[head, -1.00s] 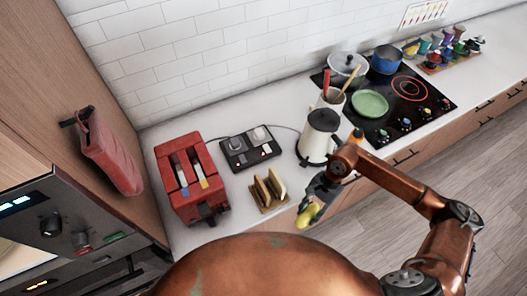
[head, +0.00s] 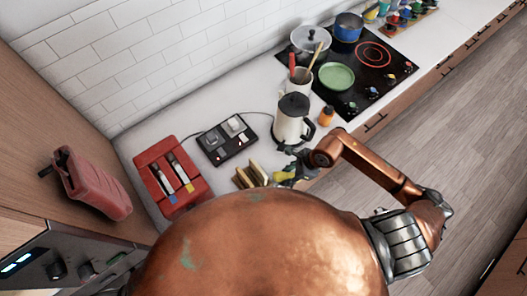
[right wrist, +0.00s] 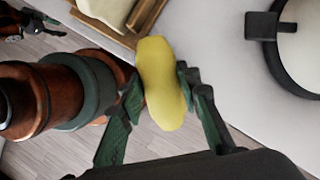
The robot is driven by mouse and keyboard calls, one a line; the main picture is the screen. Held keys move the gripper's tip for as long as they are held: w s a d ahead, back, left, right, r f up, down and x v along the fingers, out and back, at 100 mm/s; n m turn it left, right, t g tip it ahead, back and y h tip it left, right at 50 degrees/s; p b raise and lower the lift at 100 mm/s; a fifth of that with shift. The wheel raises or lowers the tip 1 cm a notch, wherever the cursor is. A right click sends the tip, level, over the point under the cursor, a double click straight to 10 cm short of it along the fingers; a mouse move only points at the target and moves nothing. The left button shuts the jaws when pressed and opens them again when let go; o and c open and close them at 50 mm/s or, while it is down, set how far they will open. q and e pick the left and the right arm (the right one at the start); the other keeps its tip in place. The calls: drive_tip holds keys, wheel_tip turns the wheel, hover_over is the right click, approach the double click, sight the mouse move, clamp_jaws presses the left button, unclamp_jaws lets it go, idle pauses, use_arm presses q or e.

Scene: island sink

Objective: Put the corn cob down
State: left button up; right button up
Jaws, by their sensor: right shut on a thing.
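The yellow corn cob (head: 283,176) is at the counter's front edge, in front of the kettle and right of the toast rack. In the right wrist view the corn cob (right wrist: 160,83) is between the two green-black fingers of my right gripper (right wrist: 163,92). My right gripper (head: 293,170) is shut on it. The cob's far end overlaps the white counter (right wrist: 215,50) close to the wooden rack. I cannot tell whether it touches the counter. My left gripper does not show in the head view.
The toast rack (head: 249,175) is close on the left, partly hidden by my copper body. The white kettle (head: 290,126) stands behind, with an orange bottle (head: 326,115) beside it. The red toaster (head: 171,177) is farther left. Bare counter lies between rack and kettle.

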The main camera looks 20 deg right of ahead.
sight(265, 159)
drive_tip(key=w+a, duration=0.1)
drive_tip(key=w, duration=0.1)
drive_tip(key=w+a+p, duration=0.1)
drive_tip(key=w, duration=0.1)
drive_tip(key=w+a, duration=0.1)
drive_tip(key=w, duration=0.3)
drive_tip(key=w+a+p, duration=0.1)
drive_tip(key=w, duration=0.2)
drive_tip(key=shift+a+p, duration=0.3)
drive_tip(key=shift+a, duration=0.05)
drive_tip(key=shift+f, duration=0.25)
drive_tip(key=shift+s+d, duration=0.1)
drive_tip(key=shift+f, duration=0.15)
drive_tip(key=o, duration=1.3)
drive_tip(key=shift+c, duration=0.2)
